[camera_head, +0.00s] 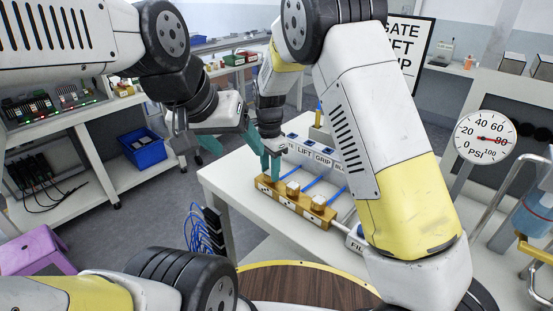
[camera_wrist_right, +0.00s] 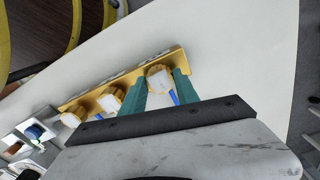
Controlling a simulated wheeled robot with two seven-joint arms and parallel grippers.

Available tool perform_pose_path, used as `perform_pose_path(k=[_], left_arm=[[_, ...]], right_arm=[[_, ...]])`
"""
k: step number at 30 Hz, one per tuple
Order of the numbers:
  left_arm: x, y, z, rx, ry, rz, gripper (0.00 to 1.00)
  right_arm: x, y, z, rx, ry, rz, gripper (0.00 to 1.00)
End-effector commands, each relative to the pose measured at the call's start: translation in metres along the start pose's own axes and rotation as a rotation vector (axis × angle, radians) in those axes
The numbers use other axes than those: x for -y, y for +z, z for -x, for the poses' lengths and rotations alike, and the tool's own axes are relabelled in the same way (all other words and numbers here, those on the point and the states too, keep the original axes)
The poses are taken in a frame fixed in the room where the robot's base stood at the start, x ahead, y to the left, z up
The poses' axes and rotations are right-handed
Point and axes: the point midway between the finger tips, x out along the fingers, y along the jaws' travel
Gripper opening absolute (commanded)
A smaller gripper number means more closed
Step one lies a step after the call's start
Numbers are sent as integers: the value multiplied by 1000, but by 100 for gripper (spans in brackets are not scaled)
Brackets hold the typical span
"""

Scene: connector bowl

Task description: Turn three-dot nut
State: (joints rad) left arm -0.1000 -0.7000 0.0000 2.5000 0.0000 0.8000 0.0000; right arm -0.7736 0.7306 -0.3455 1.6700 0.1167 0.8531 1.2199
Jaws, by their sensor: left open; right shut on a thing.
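A gold manifold bar (camera_head: 308,211) stands on the white table, carrying three gold nuts with whitish faces. My right gripper (camera_head: 269,168) is shut on the nut at the bar's far-left end. In the right wrist view, that end nut (camera_wrist_right: 159,78) sits between the green fingers of the right gripper (camera_wrist_right: 161,84). The middle nut (camera_wrist_right: 111,99) and the other end nut (camera_wrist_right: 73,117) are free. Dot marks are too small to tell, so I cannot tell which nut has three dots. My left gripper (camera_head: 230,143) is open and empty, up and left of the bar.
Blue tubes (camera_head: 311,184) run behind the bar to a labelled panel (camera_head: 310,155). A pressure gauge (camera_head: 486,137) at the right reads about 80. Shelves with a blue bin (camera_head: 144,149) stand at left. A purple stool (camera_head: 40,249) is on the floor.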

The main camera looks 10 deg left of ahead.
Motion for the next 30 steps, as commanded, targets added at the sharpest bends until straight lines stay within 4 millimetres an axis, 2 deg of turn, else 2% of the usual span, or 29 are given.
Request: perform_pose_path(k=[20, 21, 24, 30], left_arm=[[0, 0, 0, 0, 0, 0, 69], [0, 0, 0, 0, 0, 0, 69], [0, 0, 0, 0, 0, 0, 69], [0, 0, 0, 0, 0, 0, 69]], right_arm=[[1, 0, 1, 0, -3, -67, 0], [1, 0, 1, 0, -3, -67, 41], [1, 0, 0, 0, -2, -66, 59], [0, 0, 0, 0, -1, -65, 59]])
